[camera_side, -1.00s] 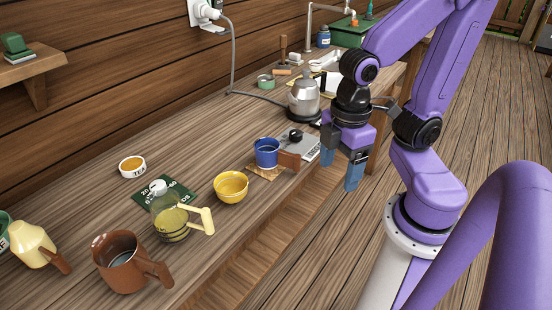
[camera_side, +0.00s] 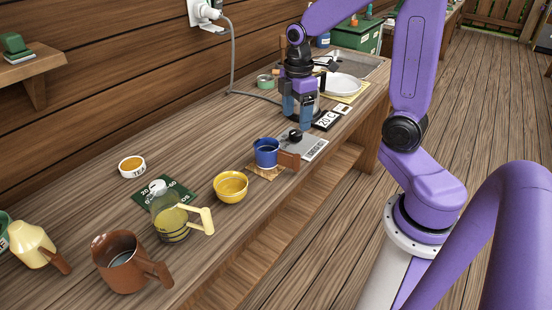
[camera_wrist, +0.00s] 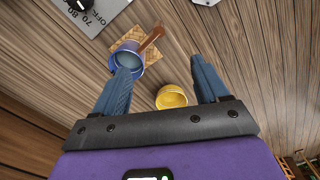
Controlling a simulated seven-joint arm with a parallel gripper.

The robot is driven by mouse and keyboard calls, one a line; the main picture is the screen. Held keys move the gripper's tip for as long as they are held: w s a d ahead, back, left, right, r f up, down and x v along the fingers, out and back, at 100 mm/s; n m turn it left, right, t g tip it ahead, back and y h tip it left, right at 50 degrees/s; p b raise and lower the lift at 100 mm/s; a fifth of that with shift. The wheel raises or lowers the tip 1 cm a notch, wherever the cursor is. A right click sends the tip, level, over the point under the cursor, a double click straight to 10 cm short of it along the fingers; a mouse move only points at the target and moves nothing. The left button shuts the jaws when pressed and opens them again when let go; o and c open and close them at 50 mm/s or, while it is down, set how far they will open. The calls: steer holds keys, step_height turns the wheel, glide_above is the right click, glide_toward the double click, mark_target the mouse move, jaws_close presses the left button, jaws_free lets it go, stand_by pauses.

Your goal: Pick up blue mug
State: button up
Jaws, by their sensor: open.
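The blue mug (camera_side: 266,152) stands upright on a small woven mat (camera_side: 266,173) near the counter's front edge, its brown handle (camera_side: 289,160) pointing right. In the wrist view the blue mug (camera_wrist: 129,58) lies just past the left fingertip, with its handle toward the upper right. My gripper (camera_side: 297,112) points down behind and slightly right of the mug in the side view, apart from it. In the wrist view its blue fingers (camera_wrist: 160,78) are spread apart with nothing between them.
A yellow bowl (camera_side: 230,186) stands left of the mug. A metal plate with a black knob (camera_side: 308,146) lies right of it. A glass jug (camera_side: 172,217) and a brown mug (camera_side: 122,262) stand farther left.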

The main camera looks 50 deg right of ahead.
mark_target(295, 163)
steer(key=f, duration=1.1)
steer(key=d+f, duration=0.1)
steer(key=f, duration=0.5)
steer(key=shift+w+d+f, duration=0.1)
steer(key=shift+w+f, duration=0.15)
steer(key=shift+w, duration=0.05)
jaws_close()
